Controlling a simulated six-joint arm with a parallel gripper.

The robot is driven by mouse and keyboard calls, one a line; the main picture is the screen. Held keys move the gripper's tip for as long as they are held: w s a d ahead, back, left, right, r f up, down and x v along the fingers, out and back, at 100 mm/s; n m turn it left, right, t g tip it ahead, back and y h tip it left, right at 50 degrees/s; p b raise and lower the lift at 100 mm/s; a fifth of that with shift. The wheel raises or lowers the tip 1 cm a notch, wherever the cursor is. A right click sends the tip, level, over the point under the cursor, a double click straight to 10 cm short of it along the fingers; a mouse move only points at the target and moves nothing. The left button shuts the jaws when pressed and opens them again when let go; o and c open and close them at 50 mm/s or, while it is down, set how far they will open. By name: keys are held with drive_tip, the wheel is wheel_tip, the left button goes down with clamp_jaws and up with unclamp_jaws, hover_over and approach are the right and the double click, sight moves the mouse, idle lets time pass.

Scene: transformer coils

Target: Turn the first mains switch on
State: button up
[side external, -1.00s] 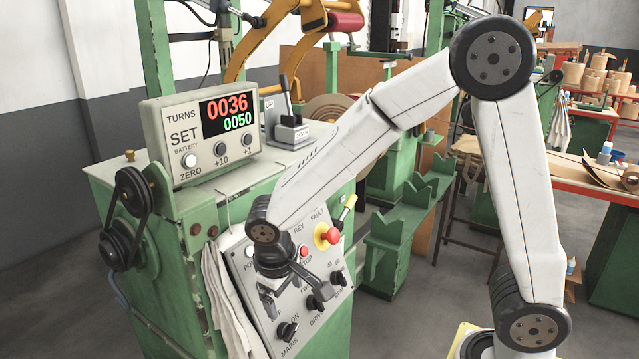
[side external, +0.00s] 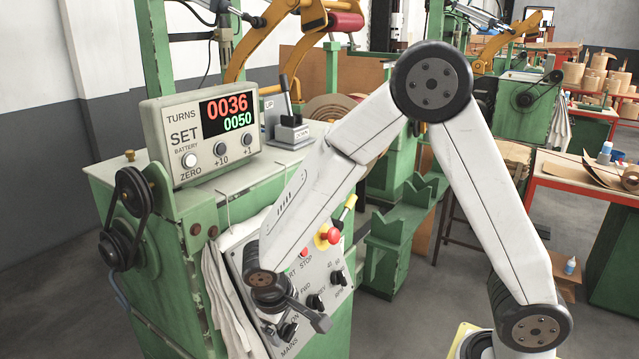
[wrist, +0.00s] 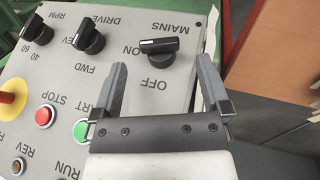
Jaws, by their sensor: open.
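The mains switch (wrist: 160,46) is a black rotary knob on the sloping grey control panel (wrist: 50,80). In the wrist view its handle lies nearly level, with a white line on its left end, by the ON label; OFF is below it. In the side view the knob (side external: 288,332) is low on the panel, partly beside my gripper. My gripper (wrist: 162,64) is open and empty. Its fingers point at the knob, one at each side, with visible gaps and no clear contact. My gripper's body (side external: 272,294) covers part of the panel in the side view.
The drive knob (wrist: 89,37) and rpm knob (wrist: 37,31) share the panel. Red stop (wrist: 44,116) and green start (wrist: 81,129) buttons and the emergency button (side external: 328,236) are nearby. A white cloth (side external: 222,295) hangs at the panel's left edge.

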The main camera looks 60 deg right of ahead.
sight(289, 331)
drive_tip(key=shift+x, duration=1.6)
drive_tip(key=c, duration=1.3)
